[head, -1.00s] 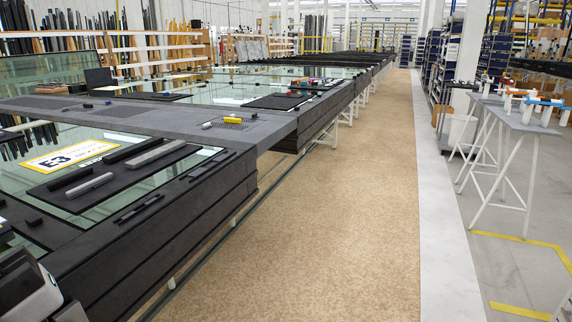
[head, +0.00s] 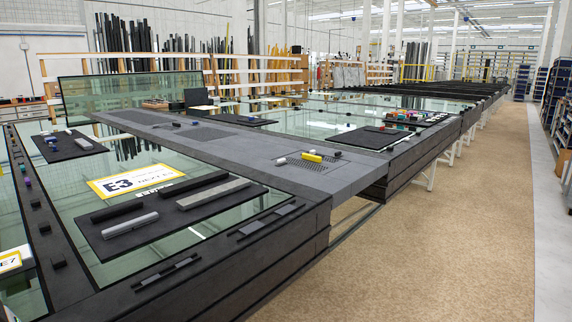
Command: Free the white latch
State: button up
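I cannot pick out a white latch for certain. A light grey bar (head: 130,224) and a longer grey bar (head: 213,194) lie with black bars on a dark mat (head: 150,232) on the nearest frame. My gripper is not in view.
A yellow-edged E3 sign (head: 136,181) lies on the near glass. Small dark and coloured blocks (head: 34,204) line the left frame member. Long glazed frames (head: 330,215) run into the distance. The tan floor aisle (head: 470,220) on the right is clear.

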aim_at(281, 161)
jog(key=i+l+u, duration=0.2)
jog(key=l, duration=0.2)
jog(key=i+l+z, duration=0.15)
jog(key=i+z, duration=0.2)
jog(key=i, duration=0.35)
jog(key=i+j+z, duration=0.1)
jog(key=i+z, duration=0.25)
jog(key=i, duration=0.4)
